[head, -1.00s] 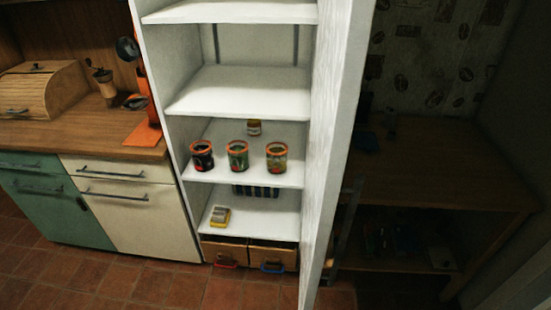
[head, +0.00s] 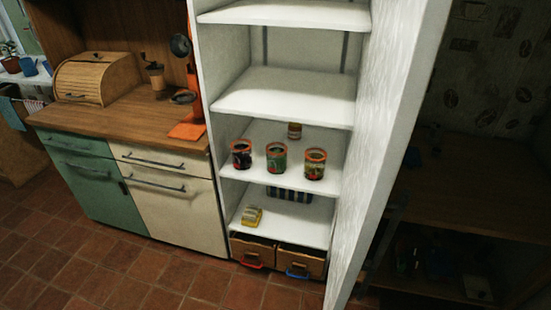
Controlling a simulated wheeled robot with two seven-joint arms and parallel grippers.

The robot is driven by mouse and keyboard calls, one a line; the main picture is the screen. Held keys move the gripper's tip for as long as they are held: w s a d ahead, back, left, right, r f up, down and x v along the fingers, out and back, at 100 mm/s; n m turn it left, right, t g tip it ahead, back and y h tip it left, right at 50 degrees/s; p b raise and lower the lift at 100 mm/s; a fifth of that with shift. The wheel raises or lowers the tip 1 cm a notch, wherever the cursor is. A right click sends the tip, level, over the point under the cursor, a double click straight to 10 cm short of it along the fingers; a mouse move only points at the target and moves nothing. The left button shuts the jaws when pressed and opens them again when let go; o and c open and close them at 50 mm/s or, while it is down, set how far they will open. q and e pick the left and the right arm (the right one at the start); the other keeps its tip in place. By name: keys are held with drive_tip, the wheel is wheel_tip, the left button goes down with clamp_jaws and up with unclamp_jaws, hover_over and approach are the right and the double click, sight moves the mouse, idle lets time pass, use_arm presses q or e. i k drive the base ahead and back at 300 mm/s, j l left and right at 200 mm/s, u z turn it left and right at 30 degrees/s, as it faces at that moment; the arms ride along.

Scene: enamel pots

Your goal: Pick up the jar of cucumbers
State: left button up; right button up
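Three jars with orange rims stand in a row on a middle shelf of the open white cabinet in the head view. The left jar (head: 241,155) is dark, the middle jar (head: 276,158) is green with some red, and the right jar (head: 315,164) is greenish-brown. Their labels are too small to read, so I cannot tell which one holds cucumbers. A small amber jar (head: 294,130) with a pale label stands behind them. Neither of my grippers is in view.
The cabinet's white door (head: 392,150) stands open on the right. A yellow packet (head: 252,216) and a striped item (head: 290,195) are on the lower shelf, above wooden drawers (head: 278,255). A counter (head: 120,122) with a bread box (head: 98,78) is at left. Tiled floor (head: 130,265) in front is clear.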

sight(281, 161)
drive_tip(key=i+j+z, duration=0.35)
drive_tip(key=i+j, duration=0.15)
drive_tip(key=j, duration=0.2)
drive_tip(key=i+j+z, duration=0.15)
drive_tip(key=j, duration=0.25)
drive_tip(key=i+j+z, duration=0.15)
drive_tip(key=j, duration=0.3)
drive_tip(key=i, duration=0.1)
